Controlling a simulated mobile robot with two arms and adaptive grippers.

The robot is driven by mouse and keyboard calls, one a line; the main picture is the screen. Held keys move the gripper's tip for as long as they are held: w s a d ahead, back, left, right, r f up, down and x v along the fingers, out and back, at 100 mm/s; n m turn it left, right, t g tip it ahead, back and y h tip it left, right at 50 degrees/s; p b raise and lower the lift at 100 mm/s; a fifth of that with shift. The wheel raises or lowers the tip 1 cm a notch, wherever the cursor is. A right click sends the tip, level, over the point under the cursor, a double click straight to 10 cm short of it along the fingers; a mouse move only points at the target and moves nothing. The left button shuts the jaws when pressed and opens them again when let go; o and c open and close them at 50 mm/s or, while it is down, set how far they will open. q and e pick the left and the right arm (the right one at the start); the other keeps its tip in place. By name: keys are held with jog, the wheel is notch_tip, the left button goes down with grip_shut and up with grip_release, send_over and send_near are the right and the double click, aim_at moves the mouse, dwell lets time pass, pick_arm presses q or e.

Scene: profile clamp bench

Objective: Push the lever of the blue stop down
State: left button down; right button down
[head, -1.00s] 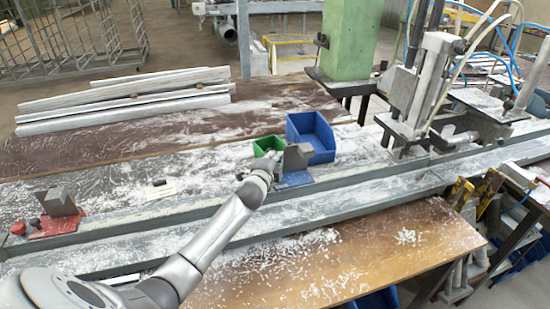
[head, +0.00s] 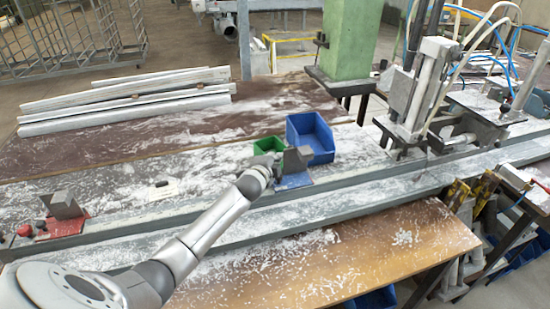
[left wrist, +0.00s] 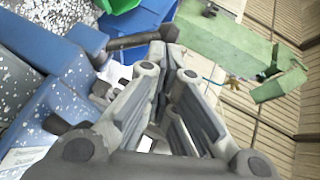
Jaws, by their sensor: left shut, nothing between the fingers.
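The blue stop (head: 294,181) sits on the grey rail in the middle of the head view, with a grey upright block (head: 299,158) on it. In the left wrist view the blue stop (left wrist: 45,108) fills the left side. A dark rod that looks like its lever (left wrist: 138,40) reaches toward the fingertips. My left gripper (head: 267,160) is beside the stop, largely hidden by my wrist. In the left wrist view its fingers (left wrist: 172,62) are shut and empty, close to the rod's end; I cannot tell whether they touch. My right gripper is not in view.
A blue bin (head: 325,157) and a smaller green bin (head: 267,143) stand just behind the stop. A red stop (head: 60,228) is at the left end of the rail. A clamp machine (head: 420,90) stands at the right. White chips cover the bench.

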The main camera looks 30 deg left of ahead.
pick_arm(q)
jog(key=shift+w+a+p, duration=0.2)
jog(key=shift+a+p, duration=0.05)
jog(key=shift+p, duration=0.1)
jog(key=shift+w+a, duration=0.15)
jog(key=shift+w+a+f+b, duration=0.55)
jog(key=shift+w+a+b, duration=0.1)
jog(key=shift+a, duration=0.15)
jog(key=shift+w+a+f, duration=0.25)
jog(key=shift+a+f, duration=0.05)
jog(key=shift+f, duration=0.05)
jog(key=shift+w+f, duration=0.1)
